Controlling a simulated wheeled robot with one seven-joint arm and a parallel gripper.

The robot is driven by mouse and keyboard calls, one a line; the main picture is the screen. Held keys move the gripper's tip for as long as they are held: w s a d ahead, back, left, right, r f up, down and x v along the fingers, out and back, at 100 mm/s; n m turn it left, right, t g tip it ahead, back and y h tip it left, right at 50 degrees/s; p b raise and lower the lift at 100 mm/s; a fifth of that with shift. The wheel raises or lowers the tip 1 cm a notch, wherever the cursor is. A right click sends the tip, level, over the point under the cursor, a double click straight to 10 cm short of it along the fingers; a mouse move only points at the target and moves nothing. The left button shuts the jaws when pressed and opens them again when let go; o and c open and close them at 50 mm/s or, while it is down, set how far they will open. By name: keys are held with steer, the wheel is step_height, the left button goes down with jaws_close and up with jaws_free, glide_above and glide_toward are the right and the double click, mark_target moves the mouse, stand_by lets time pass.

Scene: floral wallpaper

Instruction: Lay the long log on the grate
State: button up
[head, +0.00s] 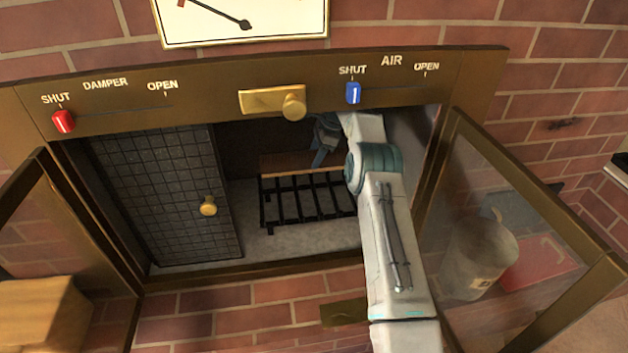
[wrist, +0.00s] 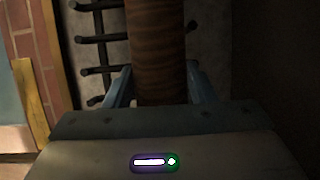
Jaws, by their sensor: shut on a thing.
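The long log (head: 285,163) is brown and lies lengthwise along the back of the black grate (head: 305,197) inside the fireplace. My gripper (head: 323,148) is at the log's right part in the head view, partly hidden by my own arm. In the wrist view the log (wrist: 156,40) runs up the picture between the two blue fingers of my gripper (wrist: 157,80), which is shut on it. The grate's bars (wrist: 97,41) show to the left of the log there. I cannot tell whether the log touches the grate.
The fireplace has two open glass doors, one at left (head: 28,215) and one at right (head: 515,240). A dark gridded panel with a brass knob (head: 208,206) stands left of the grate. Red damper (head: 63,121) and blue air (head: 353,93) sliders sit on the brass frame above.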

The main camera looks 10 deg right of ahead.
step_height(320, 180, down, 9)
steer(key=b, duration=0.2)
steer(key=shift+r+b, duration=0.15)
steer(key=shift+b, duration=0.25)
steer(key=shift+r, duration=0.1)
steer(key=shift+a, duration=0.1)
steer(key=o, duration=1.3)
steer(key=shift+f, duration=0.2)
steer(key=shift+r, duration=0.1)
steer(key=p+v, duration=0.5)
steer(key=v, duration=0.7)
